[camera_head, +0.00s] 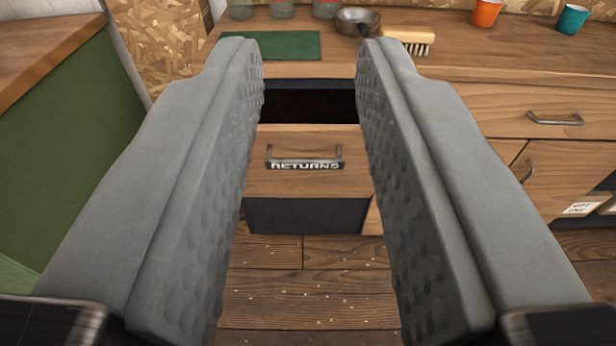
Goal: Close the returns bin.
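The returns bin (303,142) is a wooden drawer front with a dark metal handle (305,160) and a "RETURNS" label. It stands pulled out from the counter, and a dark opening (309,103) shows behind its top edge. My gripper (310,62) has its two grey, dimpled fingers wide apart, one on each side of the bin in the picture. Nothing is between the fingers. The bin front lies beyond the gripper and appears apart from it. The fingers hide the bin's left and right ends.
A closed drawer (535,112) is right. A green-sided counter (65,150) is left. The floor (310,285) before the bin is clear.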

